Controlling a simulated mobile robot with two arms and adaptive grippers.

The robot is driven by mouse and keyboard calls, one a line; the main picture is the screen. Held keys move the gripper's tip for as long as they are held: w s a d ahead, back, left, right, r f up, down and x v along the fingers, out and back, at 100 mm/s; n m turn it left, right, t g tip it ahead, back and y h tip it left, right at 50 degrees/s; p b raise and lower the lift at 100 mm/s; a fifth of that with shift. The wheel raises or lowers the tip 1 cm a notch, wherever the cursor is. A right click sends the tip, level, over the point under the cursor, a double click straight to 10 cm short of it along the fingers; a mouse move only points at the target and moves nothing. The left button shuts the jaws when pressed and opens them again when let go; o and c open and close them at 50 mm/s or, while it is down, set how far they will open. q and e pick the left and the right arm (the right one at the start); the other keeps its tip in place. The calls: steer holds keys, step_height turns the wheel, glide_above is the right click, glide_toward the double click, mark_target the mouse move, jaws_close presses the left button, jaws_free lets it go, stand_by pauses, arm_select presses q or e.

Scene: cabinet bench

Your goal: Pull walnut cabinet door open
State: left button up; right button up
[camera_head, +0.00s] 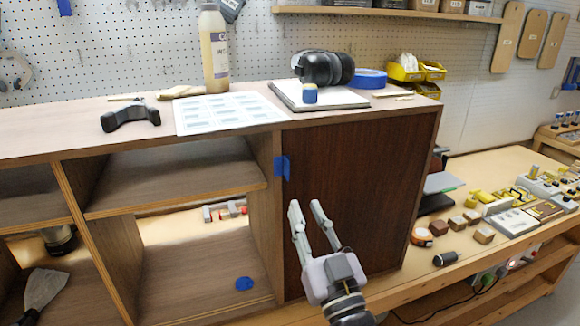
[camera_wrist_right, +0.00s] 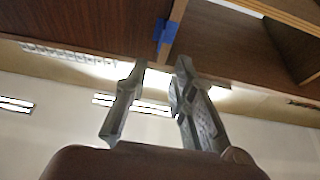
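The dark walnut cabinet door (camera_head: 375,190) stands upright at the right end of the cabinet and looks closed. A blue tape piece (camera_head: 282,167) marks its left edge. My right gripper (camera_head: 305,206) is in front of the door's lower left part, its two fingers apart and nothing between them. The right wrist view, turned over, shows the fingers (camera_wrist_right: 161,65) apart, with the door (camera_wrist_right: 85,22) at upper left and the blue tape (camera_wrist_right: 165,35) beyond the fingertips. I cannot tell whether a finger touches the door.
Open shelf bays (camera_head: 185,178) lie left of the door. The cabinet top holds a bottle (camera_head: 214,52), earmuffs (camera_head: 322,68) and a paper sheet (camera_head: 228,112). A workbench (camera_head: 465,243) with small blocks and tools extends right of the cabinet.

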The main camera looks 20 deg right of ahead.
mark_target(288, 169)
steer(key=p+x, duration=0.3)
steer(key=x, duration=0.7)
jaws_close()
stand_by(0.6)
